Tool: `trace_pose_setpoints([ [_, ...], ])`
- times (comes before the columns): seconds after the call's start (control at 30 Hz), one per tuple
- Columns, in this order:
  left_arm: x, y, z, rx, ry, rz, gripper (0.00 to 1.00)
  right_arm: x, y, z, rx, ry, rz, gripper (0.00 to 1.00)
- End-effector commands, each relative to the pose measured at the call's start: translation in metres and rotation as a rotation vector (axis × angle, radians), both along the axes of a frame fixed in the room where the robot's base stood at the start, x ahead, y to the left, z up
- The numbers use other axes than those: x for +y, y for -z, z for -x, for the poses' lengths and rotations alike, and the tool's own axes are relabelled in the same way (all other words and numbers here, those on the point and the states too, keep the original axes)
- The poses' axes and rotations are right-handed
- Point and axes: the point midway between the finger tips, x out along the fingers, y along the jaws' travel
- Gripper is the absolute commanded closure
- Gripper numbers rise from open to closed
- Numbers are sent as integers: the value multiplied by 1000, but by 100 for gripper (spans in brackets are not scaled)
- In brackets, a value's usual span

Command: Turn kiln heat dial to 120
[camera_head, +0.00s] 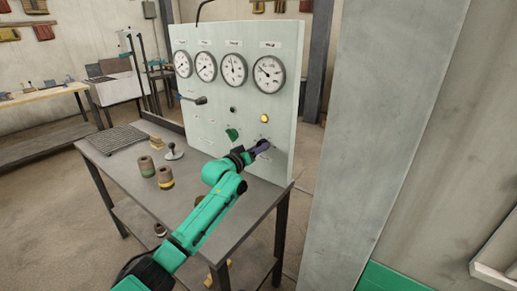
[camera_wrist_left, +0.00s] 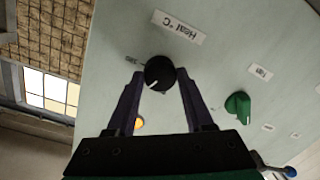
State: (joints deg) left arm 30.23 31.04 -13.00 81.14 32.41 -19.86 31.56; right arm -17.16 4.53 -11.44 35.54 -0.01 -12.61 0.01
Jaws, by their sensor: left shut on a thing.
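The heat dial (camera_wrist_left: 160,70) is a black round knob with a white pointer line, on a pale panel (camera_head: 213,110). A label reading "Heat °C" (camera_wrist_left: 179,27) appears upside down near it in the left wrist view. A small number stands beside the dial, too small to read surely. My left gripper (camera_head: 263,146) is at the panel's lower right. In the left wrist view its two fingers (camera_wrist_left: 160,80) are shut on the dial, one on each side. In the head view the gripper mostly hides the dial. My right gripper is not in view.
Two banded cylinders (camera_head: 165,178) and a small knobbed stand (camera_head: 174,152) are on the table (camera_head: 205,190).

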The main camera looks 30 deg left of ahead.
Motion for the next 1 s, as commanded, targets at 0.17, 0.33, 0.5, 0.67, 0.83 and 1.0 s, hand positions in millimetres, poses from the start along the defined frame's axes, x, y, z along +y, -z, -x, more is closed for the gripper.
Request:
trace_pose_setpoints([
  [0.17, -1, 4, 0, 2, 1, -42, 100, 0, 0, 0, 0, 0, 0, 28],
  [0.33, -1, 4, 0, -1, 1, -55, 100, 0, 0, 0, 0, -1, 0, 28],
  [0.5, -1, 4, 0, -1, 1, -55, 100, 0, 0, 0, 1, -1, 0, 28],
  [0.67, -1, 4, 0, 0, 1, -54, 36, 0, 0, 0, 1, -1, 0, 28],
  [0.83, 0, 2, 0, -3, 1, -54, 18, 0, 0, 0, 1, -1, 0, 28],
  [1.0, 0, 1, 0, -5, 1, -54, 18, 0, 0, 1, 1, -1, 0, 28],
])
